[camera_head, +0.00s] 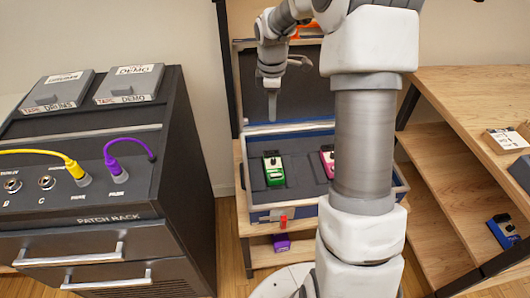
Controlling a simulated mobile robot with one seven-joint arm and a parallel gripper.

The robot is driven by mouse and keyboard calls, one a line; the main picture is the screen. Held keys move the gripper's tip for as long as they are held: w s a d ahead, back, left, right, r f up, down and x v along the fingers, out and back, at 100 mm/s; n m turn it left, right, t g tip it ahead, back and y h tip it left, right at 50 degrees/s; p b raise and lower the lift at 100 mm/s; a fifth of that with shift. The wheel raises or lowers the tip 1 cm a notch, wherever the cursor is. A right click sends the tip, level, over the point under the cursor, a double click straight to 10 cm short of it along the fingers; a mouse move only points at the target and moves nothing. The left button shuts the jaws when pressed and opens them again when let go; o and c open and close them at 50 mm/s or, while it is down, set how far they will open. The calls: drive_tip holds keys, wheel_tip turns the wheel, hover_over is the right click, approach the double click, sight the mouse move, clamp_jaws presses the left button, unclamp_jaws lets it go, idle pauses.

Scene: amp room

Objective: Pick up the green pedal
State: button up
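The green pedal (274,177) lies in the left part of an open case (262,197) with a dark lining. It has a dark top section and a pale label. My gripper (273,108) is above and behind the pedal in the picture, in front of the raised lid, apart from the pedal. One grey finger points down; I cannot make out the gap between the fingers. Nothing shows held in it. A pink pedal (327,162) lies to the right in the case, partly hidden by my arm.
A dark patch rack (100,215) with yellow and purple cables stands at left. A purple box (281,243) sits on the shelf below the case. A wooden shelf unit (455,190) at right holds a blue pedal (503,230). A red piece (283,221) shows at the case front.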

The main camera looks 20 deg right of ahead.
drive_tip(key=n, duration=0.2)
hover_over(273, 159)
wheel_tip(273, 159, down, 7)
drive_tip(key=shift+g+y, duration=0.3)
wheel_tip(273, 159, down, 12)
drive_tip(key=b, duration=0.4)
drive_tip(key=shift+s+d+f, duration=0.1)
drive_tip(key=shift+d, duration=0.05)
wheel_tip(273, 159, down, 5)
drive_tip(key=shift+f+b, duration=0.1)
drive_tip(key=shift+b, duration=0.9)
clamp_jaws()
drive_tip(key=shift+r, duration=0.2)
